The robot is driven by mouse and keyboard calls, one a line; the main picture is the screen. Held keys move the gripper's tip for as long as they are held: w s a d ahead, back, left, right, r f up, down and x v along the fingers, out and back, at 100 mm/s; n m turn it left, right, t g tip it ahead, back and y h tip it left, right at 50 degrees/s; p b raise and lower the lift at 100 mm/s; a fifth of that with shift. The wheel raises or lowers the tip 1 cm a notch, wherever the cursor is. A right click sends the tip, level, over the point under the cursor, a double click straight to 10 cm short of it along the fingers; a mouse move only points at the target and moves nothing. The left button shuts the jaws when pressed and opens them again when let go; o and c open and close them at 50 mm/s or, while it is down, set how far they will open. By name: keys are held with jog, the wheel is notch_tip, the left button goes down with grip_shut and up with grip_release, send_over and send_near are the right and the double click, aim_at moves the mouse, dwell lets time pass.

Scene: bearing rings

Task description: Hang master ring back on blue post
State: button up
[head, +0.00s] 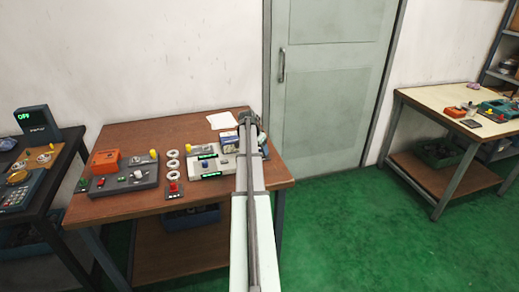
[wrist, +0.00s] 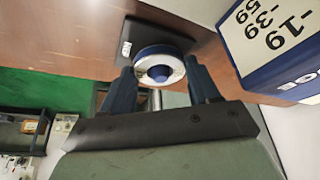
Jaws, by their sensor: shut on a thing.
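The master ring (wrist: 143,72) is a pale metal ring with a dark blue band, seen nearly face-on in the wrist view. My gripper (wrist: 159,66) is shut on it, with one dark finger on each side. The rounded end of the blue post (wrist: 160,73) shows through the middle of the ring, so the ring looks to be around the post; how far along it sits I cannot tell. A dark plate (wrist: 126,45) with a small pale label lies behind them. In the head view my arm hides the ring and post at the table's back right.
A blue and white box (wrist: 270,42) with printed numbers is close to the right finger; it also shows in the head view (head: 228,138).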

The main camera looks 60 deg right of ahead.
jog(key=o, duration=1.4)
jog(key=shift+r, duration=0.1)
jog(key=shift+r, duration=3.65)
jog(key=shift+w, duration=0.1)
